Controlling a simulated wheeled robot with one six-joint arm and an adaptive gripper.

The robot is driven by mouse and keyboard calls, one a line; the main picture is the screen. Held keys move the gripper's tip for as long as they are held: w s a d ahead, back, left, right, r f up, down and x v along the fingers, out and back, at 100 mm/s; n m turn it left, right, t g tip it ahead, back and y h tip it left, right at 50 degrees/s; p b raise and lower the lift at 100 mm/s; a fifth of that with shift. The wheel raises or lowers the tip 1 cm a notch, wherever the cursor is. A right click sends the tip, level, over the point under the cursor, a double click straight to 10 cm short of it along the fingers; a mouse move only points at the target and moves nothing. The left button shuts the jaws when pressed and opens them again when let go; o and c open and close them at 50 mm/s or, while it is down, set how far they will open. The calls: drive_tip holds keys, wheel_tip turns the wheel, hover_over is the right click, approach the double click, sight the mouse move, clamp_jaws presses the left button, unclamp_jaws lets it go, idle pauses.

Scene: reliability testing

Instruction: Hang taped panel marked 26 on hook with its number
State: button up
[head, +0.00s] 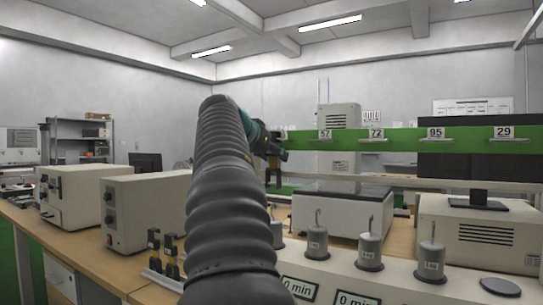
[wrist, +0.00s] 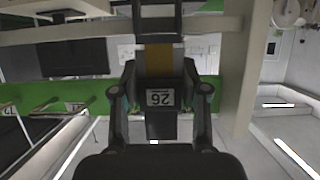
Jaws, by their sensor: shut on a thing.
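In the wrist view, which is upside down, my gripper (wrist: 160,108) is shut on a dark panel (wrist: 160,127). A white label reading 26 is on it, between the two fingers. A brownish strip, perhaps the tape, shows above the label. In the head view my gripper (head: 270,143) is in front of the green rail (head: 390,136), at its visible left part. Hooks with plates 57 (head: 325,134), 72 (head: 376,133), 95 (head: 436,132) and 29 (head: 503,132) are on the rail. I see no hook plate reading 26.
Below the rail is a bench with several metal weights (head: 370,251) with upright hooks. Beige instruments (head: 145,210) stand at the left and another (head: 495,235) at the right. The space just before the rail's right part is clear.

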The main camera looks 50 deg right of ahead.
drive_tip(key=shift+f+b, duration=0.75)
drive_tip(key=shift+f, duration=0.05)
idle(0.7)
drive_tip(key=o, duration=1.3)
drive_tip(key=v, duration=1.2)
